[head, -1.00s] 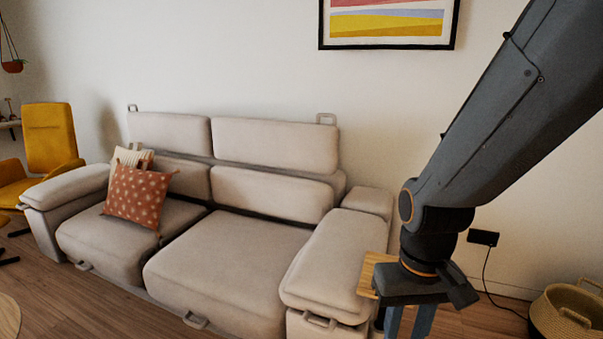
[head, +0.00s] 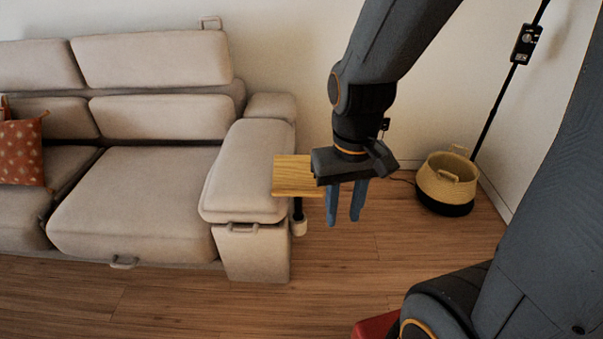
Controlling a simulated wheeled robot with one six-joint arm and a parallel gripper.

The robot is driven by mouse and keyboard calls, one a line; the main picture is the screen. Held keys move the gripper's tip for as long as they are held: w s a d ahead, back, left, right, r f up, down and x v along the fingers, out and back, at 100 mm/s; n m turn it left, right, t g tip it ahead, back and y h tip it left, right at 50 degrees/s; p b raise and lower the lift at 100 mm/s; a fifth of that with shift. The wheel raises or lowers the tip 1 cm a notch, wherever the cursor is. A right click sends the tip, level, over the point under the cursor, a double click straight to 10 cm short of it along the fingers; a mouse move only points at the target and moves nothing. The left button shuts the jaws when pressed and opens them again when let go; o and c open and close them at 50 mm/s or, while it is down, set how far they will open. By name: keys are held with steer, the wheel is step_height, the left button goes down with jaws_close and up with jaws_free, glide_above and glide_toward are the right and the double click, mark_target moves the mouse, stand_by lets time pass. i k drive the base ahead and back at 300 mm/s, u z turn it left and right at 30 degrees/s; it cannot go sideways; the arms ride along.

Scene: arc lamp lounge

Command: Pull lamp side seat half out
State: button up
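The beige sofa's right-hand seat (head: 135,195), on the side of the lamp pole (head: 508,85), shows in the head view at left. A small pull loop (head: 123,264) hangs at its front lower edge. I cannot tell whether this seat sits further forward than the left seat (head: 22,200), which is cut off by the picture edge. My gripper (head: 344,220) points down to the right of the sofa's armrest (head: 250,165), well away from the seat and its loop. Its two blue fingers are apart with nothing between them.
A small wooden side top (head: 296,176) sits beside the armrest, close to my gripper. The armrest front has its own loop (head: 242,228). A woven basket (head: 447,180) stands by the wall at right. Wooden floor (head: 190,305) in front of the sofa is clear.

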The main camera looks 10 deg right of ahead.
mark_target(136, 204)
steer(key=u, duration=1.1)
steer(key=k, duration=0.8)
steer(key=z, duration=0.55)
steer(key=k, duration=0.45)
steer(key=u, duration=0.45)
steer(key=i, duration=0.6)
steer(key=u, duration=0.65)
steer(key=i, duration=1)
steer(key=z, duration=0.4)
